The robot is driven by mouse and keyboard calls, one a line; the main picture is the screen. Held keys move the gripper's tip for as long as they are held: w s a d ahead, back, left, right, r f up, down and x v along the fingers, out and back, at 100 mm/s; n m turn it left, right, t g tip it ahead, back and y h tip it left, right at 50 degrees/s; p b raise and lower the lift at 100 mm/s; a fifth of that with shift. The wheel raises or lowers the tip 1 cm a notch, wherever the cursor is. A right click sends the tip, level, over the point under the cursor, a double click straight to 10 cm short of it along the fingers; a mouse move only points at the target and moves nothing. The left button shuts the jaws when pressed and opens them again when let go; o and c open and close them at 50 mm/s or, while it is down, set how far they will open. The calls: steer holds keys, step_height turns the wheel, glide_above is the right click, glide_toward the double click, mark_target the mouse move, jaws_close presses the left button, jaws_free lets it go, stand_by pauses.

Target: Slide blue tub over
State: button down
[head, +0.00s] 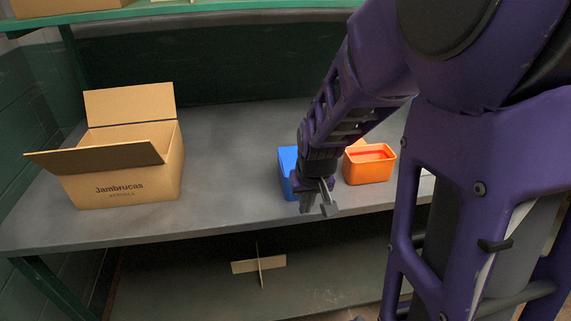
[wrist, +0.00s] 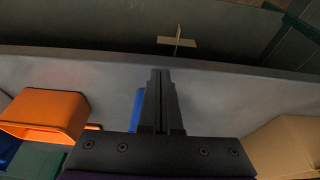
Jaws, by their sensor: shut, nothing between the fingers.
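The blue tub (head: 287,165) stands on the grey shelf near its front edge, partly hidden behind my arm. My gripper (head: 318,207) is in front of it at the shelf's front edge, pointing down. In the wrist view the gripper (wrist: 162,75) has its two fingers together with nothing between them. Only a blue sliver of the tub (wrist: 137,108) shows just left of the fingers there; the rest is hidden behind the gripper. I cannot tell whether the fingers touch the tub.
An orange tub (head: 369,166) stands right of the blue one; it also shows in the wrist view (wrist: 45,111). An open cardboard box (head: 122,170) stands at the left of the shelf. The shelf (head: 225,150) is bare between box and blue tub. A cross-shaped cardboard piece (head: 259,264) lies below.

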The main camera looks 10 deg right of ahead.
mark_target(286, 186)
steer(key=shift+b+x, duration=0.45)
steer(key=shift+x, duration=0.65)
steer(key=w, duration=0.1)
steer(key=w+r, duration=0.1)
steer(key=shift+w+p, duration=0.3)
steer(key=shift+p, duration=0.1)
steer(key=shift+w, duration=0.6)
steer(key=shift+w, duration=0.1)
